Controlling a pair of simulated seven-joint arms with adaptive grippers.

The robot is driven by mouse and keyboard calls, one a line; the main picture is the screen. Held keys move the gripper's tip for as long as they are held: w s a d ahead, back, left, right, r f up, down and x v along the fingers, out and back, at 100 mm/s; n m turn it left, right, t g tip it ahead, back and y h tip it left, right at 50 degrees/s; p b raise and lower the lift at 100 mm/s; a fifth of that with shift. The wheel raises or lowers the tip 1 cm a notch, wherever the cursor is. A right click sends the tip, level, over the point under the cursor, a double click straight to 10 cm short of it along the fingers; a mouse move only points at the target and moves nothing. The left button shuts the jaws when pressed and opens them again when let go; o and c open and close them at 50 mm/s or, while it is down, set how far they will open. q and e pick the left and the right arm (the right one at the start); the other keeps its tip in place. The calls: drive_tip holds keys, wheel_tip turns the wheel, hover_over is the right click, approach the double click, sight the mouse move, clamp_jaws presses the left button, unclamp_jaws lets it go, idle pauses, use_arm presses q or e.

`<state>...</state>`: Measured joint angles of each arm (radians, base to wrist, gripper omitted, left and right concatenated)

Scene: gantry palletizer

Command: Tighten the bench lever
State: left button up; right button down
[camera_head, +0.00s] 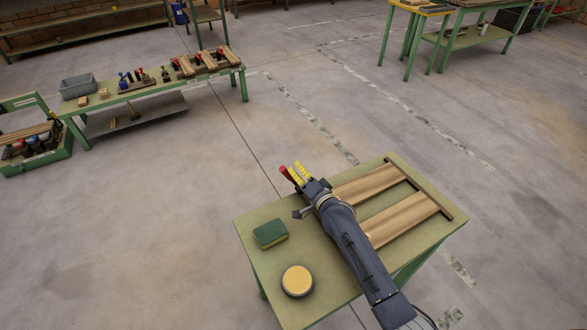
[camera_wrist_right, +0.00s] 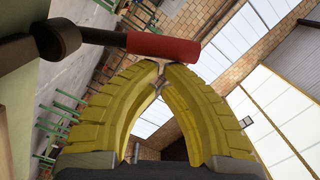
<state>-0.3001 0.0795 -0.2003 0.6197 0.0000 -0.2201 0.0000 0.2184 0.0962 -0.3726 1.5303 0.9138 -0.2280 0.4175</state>
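The bench lever has a red handle (camera_wrist_right: 163,48) on a dark shaft (camera_wrist_right: 98,36) in the right wrist view. The red handle also shows in the head view (camera_head: 286,174), at the back-left edge of the near bench (camera_head: 330,288). My right gripper (camera_head: 297,170) has yellow fingers right beside the handle. In the wrist view the fingertips (camera_wrist_right: 161,66) meet, and the handle runs across just beyond them, not between them. I cannot tell whether they touch it. The lever's base is hidden behind my arm in the head view. My left gripper is not in view.
The bench carries a green sponge block (camera_head: 270,233), a round yellow-topped tin (camera_head: 297,281) and wooden boards (camera_head: 402,219) beside a dark bar (camera_head: 419,188). A long table (camera_head: 163,90) with tools stands at the back left. The floor between is clear.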

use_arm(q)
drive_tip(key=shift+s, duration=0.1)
use_arm(e)
drive_tip(key=shift+s+a+f+n, duration=0.25)
drive_tip(key=shift+s+a+n, duration=0.1)
drive_tip(key=shift+a+n, duration=0.4)
drive_tip(key=shift+s+a+f+n, duration=0.3)
drive_tip(key=shift+a+n, duration=0.3)
drive_tip(key=shift+n, duration=0.3)
drive_tip(key=shift+s+a+f+n, duration=0.25)
drive_tip(key=shift+s+a+n, duration=0.1)
drive_tip(key=shift+a+n, duration=0.4)
drive_tip(key=shift+d, duration=0.1)
drive_tip(key=s+d+r, duration=0.3)
drive_tip(key=s+d, duration=0.4)
drive_tip(key=s, duration=0.1)
drive_tip(key=shift+s+r, duration=0.25)
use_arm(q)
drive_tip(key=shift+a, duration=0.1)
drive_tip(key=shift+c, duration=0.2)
